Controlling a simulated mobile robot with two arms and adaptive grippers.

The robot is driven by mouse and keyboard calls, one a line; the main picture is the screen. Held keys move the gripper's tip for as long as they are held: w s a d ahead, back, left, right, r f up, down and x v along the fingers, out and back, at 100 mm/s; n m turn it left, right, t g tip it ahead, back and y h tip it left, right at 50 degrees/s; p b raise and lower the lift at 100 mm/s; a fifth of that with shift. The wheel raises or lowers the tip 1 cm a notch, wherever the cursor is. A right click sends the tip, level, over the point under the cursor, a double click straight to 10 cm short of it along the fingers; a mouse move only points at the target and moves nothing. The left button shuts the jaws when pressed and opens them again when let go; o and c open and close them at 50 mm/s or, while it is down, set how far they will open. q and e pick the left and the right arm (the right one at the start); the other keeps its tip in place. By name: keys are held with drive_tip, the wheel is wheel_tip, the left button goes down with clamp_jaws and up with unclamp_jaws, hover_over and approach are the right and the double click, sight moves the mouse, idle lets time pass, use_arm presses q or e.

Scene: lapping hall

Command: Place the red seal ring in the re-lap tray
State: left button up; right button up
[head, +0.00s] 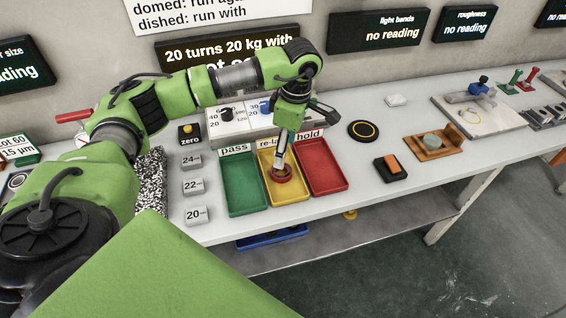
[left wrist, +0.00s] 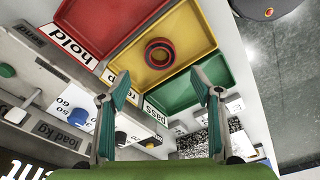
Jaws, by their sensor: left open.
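The red seal ring (head: 283,178) lies in the yellow re-lap tray (head: 286,198), between the green pass tray (head: 243,188) and the red hold tray (head: 322,168). In the left wrist view the ring (left wrist: 148,60) rests on the yellow tray's floor (left wrist: 190,28), clear of its walls. My left gripper (head: 282,160) points down over the ring; in the left wrist view its two fingers (left wrist: 160,84) are spread apart with nothing between them. In the head view the gripper partly hides the far side of the ring and the tray label. My right gripper is not in view.
A grey panel with knobs (head: 228,122) stands behind the trays. Weight blocks (head: 194,186) line the left side. A black pad with an orange block (head: 391,168) and a wooden holder (head: 437,145) stand to the right, with bare bench between.

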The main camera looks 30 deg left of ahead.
use_arm(q)
drive_tip(key=r, duration=0.3)
drive_tip(key=shift+d+r, duration=0.2)
drive_tip(key=shift+r, duration=0.2)
idle(0.9)
